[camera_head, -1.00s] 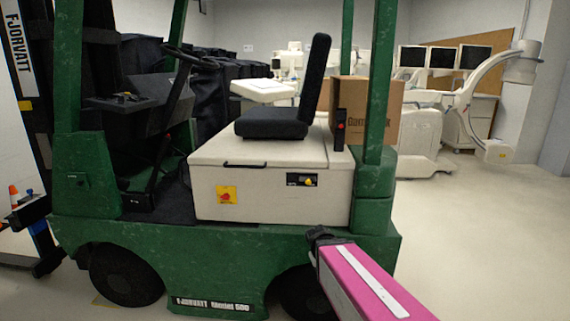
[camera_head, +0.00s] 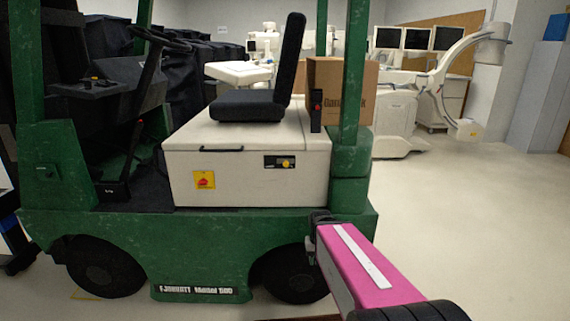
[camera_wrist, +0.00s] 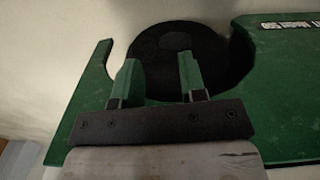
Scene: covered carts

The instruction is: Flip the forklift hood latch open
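The forklift's hood is the cream box (camera_head: 230,185) under the black seat. My gripper (camera_head: 318,222) is below and to the right of the latch, in front of the green chassis and apart from the latch. In the wrist view, my gripper's two fingers (camera_wrist: 158,78) stand apart with nothing between them. A black wheel (camera_wrist: 185,50) and green bodywork show beyond them. The latch is not in the wrist view.
The green forklift frame (camera_head: 140,240) spans the left and middle, with a green post (camera_head: 354,80) right of the hood. A cardboard box (camera_head: 342,90) stands behind the seat. White medical equipment (camera_head: 395,120) is at the back right. The floor at right (camera_head: 480,230) is clear.

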